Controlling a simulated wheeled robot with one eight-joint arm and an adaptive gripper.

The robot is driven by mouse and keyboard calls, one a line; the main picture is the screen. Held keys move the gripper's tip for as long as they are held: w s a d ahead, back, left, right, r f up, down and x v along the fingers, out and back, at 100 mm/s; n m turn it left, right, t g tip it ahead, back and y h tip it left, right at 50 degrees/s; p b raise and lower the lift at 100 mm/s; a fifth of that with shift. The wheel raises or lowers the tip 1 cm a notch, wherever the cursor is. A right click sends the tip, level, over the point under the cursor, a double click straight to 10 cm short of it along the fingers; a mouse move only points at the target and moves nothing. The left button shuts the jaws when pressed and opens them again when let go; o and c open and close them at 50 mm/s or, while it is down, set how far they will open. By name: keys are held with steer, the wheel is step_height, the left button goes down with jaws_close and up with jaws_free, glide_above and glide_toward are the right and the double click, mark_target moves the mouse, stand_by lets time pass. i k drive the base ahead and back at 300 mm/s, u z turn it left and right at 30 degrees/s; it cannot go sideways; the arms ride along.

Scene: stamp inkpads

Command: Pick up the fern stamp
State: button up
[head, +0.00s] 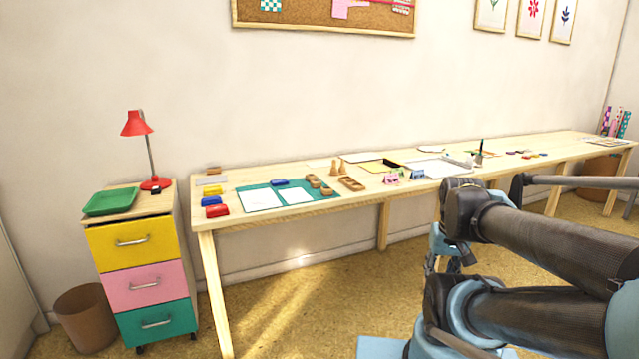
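I cannot tell which item is the fern stamp, as no fern mark is readable at this distance. Two upright wooden pieces with narrow tops (338,168) stand towards the back of the long table. Small wooden blocks (314,181) lie at the right of the green mat (244,189), beside a wooden tray with compartments (351,184). My arm reaches in from the right in front of the table. Its far end, with what may be my gripper (451,262), is small and partly hidden by my arm links; its fingers cannot be made out.
The long table (230,218) runs along the wall. Red, blue and yellow inkpads (217,211) sit at its left end. White sheets (259,199) lie on the mat. A drawer cabinet (143,257) with a red lamp (137,124) stands left. The floor before the table is clear.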

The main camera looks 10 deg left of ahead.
mark_target(317, 184)
steer(key=i, duration=1.15)
steer(key=u, duration=0.55)
